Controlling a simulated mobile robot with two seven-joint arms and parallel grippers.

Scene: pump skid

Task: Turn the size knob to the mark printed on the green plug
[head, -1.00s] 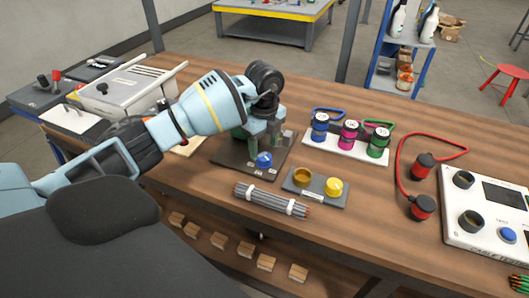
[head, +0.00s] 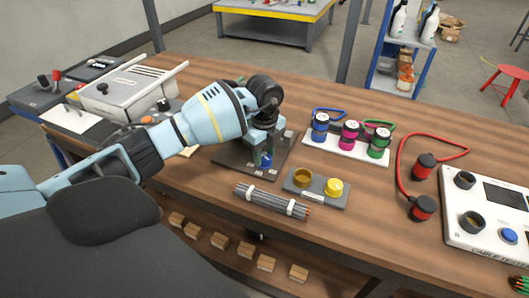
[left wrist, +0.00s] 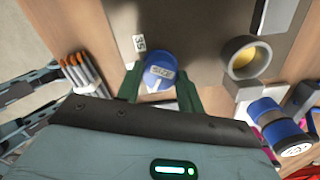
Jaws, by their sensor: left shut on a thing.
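The blue size knob (head: 266,160) sits on a dark plate (head: 233,160) in the middle of the table. In the left wrist view the knob (left wrist: 158,72) carries a "SIZE" label, and a "35" tag (left wrist: 139,43) stands beside it. My left gripper (head: 268,148) points down at the knob and is shut on it, with one green finger on each side. The green plug (head: 379,143) stands at the right end of a white rack (head: 345,147). Its printed mark is too small to read. My right gripper is in neither view.
A bundle of grey rods (head: 271,201) and a small grey plate with a yellow knob (head: 334,187) lie in front. Blue (head: 320,127) and magenta (head: 349,135) plugs share the rack. A red cable (head: 399,165) and a white tester (head: 485,215) are at right.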

